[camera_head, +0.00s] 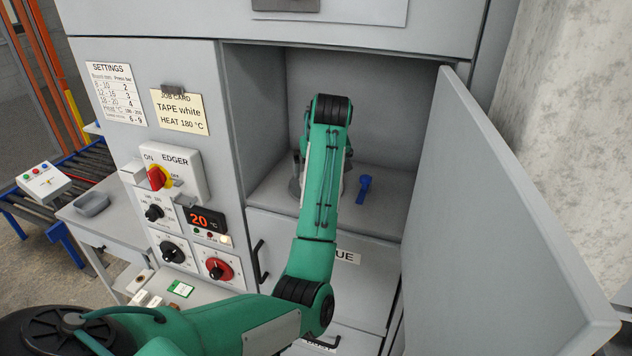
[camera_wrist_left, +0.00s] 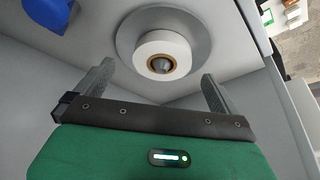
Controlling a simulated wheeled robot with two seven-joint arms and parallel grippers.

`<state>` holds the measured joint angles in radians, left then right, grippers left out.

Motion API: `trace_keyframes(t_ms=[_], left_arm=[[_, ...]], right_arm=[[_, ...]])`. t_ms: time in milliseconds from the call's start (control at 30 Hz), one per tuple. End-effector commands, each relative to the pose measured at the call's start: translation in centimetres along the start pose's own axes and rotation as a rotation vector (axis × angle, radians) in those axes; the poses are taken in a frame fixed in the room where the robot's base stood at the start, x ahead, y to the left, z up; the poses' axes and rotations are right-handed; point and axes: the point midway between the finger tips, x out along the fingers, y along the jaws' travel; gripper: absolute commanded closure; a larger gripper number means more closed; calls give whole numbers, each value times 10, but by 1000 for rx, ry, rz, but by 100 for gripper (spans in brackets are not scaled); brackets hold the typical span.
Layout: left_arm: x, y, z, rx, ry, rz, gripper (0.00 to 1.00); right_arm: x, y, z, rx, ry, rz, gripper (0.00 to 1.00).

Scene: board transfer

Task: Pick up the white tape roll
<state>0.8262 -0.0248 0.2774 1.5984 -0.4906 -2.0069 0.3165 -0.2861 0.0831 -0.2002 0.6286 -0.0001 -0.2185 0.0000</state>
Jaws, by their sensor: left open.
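The white tape roll (camera_wrist_left: 162,54) shows in the left wrist view. It is a white ring with a brown core, on a round grey disc (camera_wrist_left: 192,28) with a post through its middle. My left gripper (camera_wrist_left: 154,84) is open, its two grey fingers apart on either side just short of the roll, with nothing between them. In the head view my green left arm reaches into the open cabinet compartment (camera_head: 395,190) and hides the roll and most of the gripper. My right gripper is in neither view.
A blue object (camera_head: 364,187) stands on the compartment floor right of my arm; it also shows in the left wrist view (camera_wrist_left: 63,14). The open cabinet door (camera_head: 500,200) bounds the right side. The control panel (camera_head: 190,215) is at left, with a job card (camera_head: 180,111) reading "TAPE white".

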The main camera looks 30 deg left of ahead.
Motion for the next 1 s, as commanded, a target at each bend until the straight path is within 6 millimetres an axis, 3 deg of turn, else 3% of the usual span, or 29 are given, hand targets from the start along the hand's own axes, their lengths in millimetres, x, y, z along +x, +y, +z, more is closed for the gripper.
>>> trace_keyframes(t_ms=[400,667,900,1000], left_arm=[[44,-5,0,2,-3,-2,0],[47,-5,0,1,-2,-2,0],[47,-5,0,1,-2,-2,43],[47,-5,0,1,-2,-2,45]], right_arm=[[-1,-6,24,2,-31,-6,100],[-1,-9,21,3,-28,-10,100],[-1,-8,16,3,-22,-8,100],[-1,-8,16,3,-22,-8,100]])
